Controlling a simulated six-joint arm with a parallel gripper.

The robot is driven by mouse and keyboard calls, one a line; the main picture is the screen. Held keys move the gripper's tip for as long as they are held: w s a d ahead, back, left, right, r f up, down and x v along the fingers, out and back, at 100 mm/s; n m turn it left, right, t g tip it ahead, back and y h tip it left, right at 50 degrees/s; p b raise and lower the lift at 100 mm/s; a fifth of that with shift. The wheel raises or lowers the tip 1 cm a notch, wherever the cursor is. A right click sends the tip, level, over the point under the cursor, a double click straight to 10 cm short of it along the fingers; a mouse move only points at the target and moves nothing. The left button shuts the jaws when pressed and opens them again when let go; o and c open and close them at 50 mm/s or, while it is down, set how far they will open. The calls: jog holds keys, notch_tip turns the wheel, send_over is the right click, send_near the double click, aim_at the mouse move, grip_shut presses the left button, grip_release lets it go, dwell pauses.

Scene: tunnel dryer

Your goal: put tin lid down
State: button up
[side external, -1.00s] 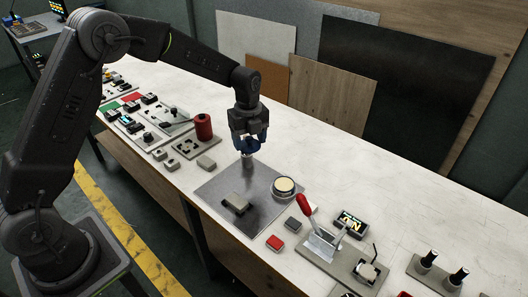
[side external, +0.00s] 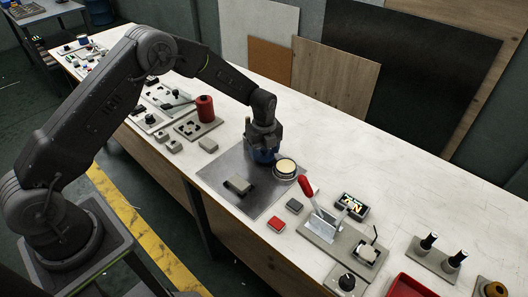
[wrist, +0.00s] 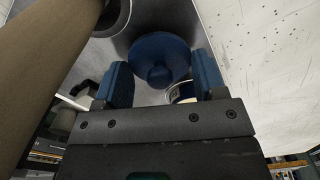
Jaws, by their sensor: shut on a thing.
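The tin lid (wrist: 160,55) is a blue disc with a round knob, seen between my fingers in the wrist view. My gripper (wrist: 163,84) has blue fingers on either side of it and is shut on it. In the side view my gripper (side external: 263,154) points down, low over the grey metal plate (side external: 228,170). I cannot tell whether the lid touches anything below. A round tin (side external: 285,168) with a pale cream top stands on the plate just right of my gripper. Part of it shows by the right finger in the wrist view (wrist: 181,93).
A grey block (side external: 239,186) lies on the plate. A red spool (side external: 205,108) stands to the left. A red-handled lever (side external: 305,186), a red block (side external: 276,224) and a small display (side external: 351,206) are at the right. The table's back strip is clear.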

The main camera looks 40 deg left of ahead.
jog(key=shift+f, duration=0.55)
jog(key=shift+f, duration=0.1)
jog(key=o, duration=0.9)
